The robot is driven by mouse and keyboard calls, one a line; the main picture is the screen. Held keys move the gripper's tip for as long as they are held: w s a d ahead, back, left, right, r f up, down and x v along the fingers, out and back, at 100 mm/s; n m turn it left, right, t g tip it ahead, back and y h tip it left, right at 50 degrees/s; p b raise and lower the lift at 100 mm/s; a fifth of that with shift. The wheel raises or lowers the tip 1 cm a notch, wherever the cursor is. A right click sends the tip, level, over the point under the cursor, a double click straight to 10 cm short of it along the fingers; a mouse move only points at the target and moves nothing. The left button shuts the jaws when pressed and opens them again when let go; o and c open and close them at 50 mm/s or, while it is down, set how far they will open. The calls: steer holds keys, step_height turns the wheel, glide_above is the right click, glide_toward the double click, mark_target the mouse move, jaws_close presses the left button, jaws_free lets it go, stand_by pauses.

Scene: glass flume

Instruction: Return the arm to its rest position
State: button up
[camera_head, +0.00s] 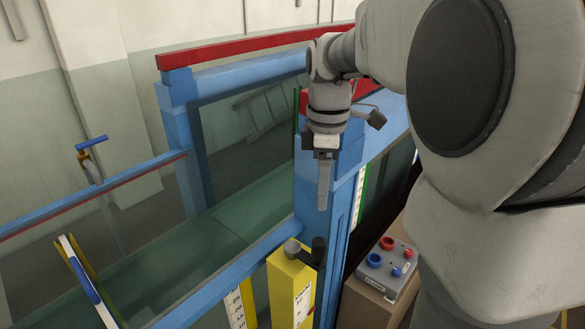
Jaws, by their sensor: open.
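My arm enters from the right side of the head view, with its large grey links filling much of that side. My gripper (323,185) hangs down from the wrist in front of a blue post of the flume. It is seen nearly edge-on, so its two fingers overlap. No object shows between the fingers. It is above and apart from a yellow box (290,289) with a black and grey knob.
The glass flume (232,279) has blue rails and posts and a red top beam. A grey control box (387,266) with red and blue knobs sits on a brown stand at lower right. A blue-handled valve (91,143) stands on the left rail. A yellow-edged gauge (85,275) leans at lower left.

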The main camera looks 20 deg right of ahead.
stand_by(0.4)
steer(key=s+a+r+m+t+h, duration=0.1)
steer(key=s+r+m+t+h, duration=0.15)
steer(key=s, duration=0.25)
steer(key=s+a+f+m+t+y+b, duration=0.2)
steer(key=s+a+f+m, duration=0.3)
steer(key=s+a+m, duration=0.3)
steer(key=shift+s+m+t, duration=0.55)
steer(key=shift+s+m, duration=0.2)
steer(key=shift+m, duration=0.3)
steer(key=shift+f+y, duration=0.1)
steer(key=shift+y, duration=0.15)
